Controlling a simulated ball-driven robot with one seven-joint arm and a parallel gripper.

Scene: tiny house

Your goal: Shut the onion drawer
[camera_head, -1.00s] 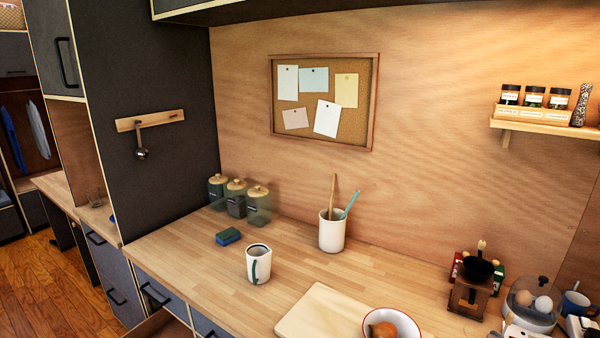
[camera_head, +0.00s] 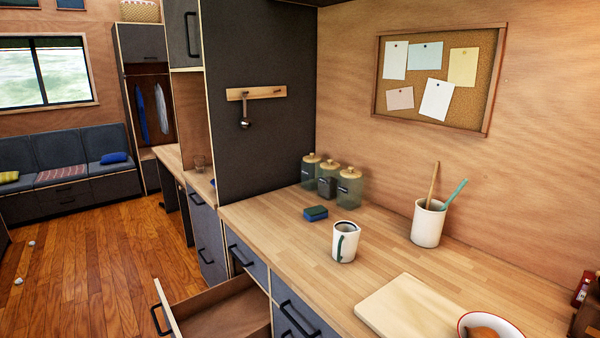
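An open drawer (camera_head: 232,312) sticks out from the dark counter cabinet at the lower middle of the head view. Its pale front panel (camera_head: 166,309) with a black handle (camera_head: 158,321) stands well away from the cabinet face. The part of its inside that shows is bare brown wood, and its lower part is cut off by the frame. I cannot tell from any label whether it is the onion drawer. An onion (camera_head: 482,333) lies in a white bowl (camera_head: 507,322) on the counter at the lower right. My gripper is not in view.
The wooden counter (camera_head: 280,236) holds a mug (camera_head: 345,242), a sponge (camera_head: 316,213), several lidded jars, a utensil pot (camera_head: 428,222) and a cutting board (camera_head: 408,309). Closed drawers flank the open one. Wooden floor (camera_head: 90,260) is free at left, with small white items on it. A bench (camera_head: 72,190) stands behind.

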